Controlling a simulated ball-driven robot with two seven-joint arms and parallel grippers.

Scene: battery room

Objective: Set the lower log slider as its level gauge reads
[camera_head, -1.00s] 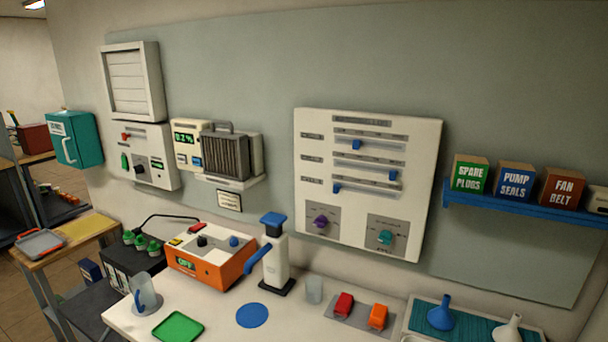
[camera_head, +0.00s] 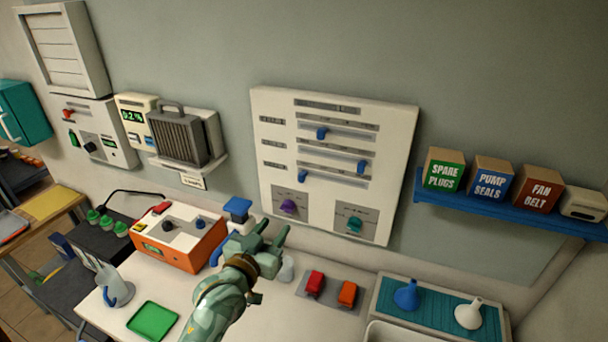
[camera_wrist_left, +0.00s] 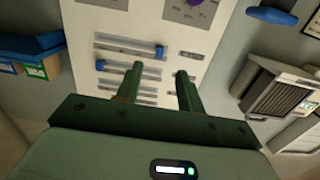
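The white log panel (camera_head: 336,100) on the wall carries three slider rails with blue handles. The lower log slider handle (camera_head: 303,176) is at the left end of its rail. It also shows in the left wrist view (camera_wrist_left: 160,50), where the panel appears roughly upside down. The middle handle (camera_head: 362,167) is toward the right and the upper handle (camera_head: 322,133) is left of centre. My left gripper (camera_head: 274,228) is open and empty, apart from the handles; its fingers point at the panel in the wrist view (camera_wrist_left: 159,70). I cannot identify the level gauge.
A purple knob (camera_head: 289,207) and a teal knob (camera_head: 354,224) sit below the sliders. An orange tester (camera_head: 180,252) and a blue-handled pump (camera_head: 237,207) stand on the bench below. A blue shelf (camera_head: 500,211) with boxes is at the right.

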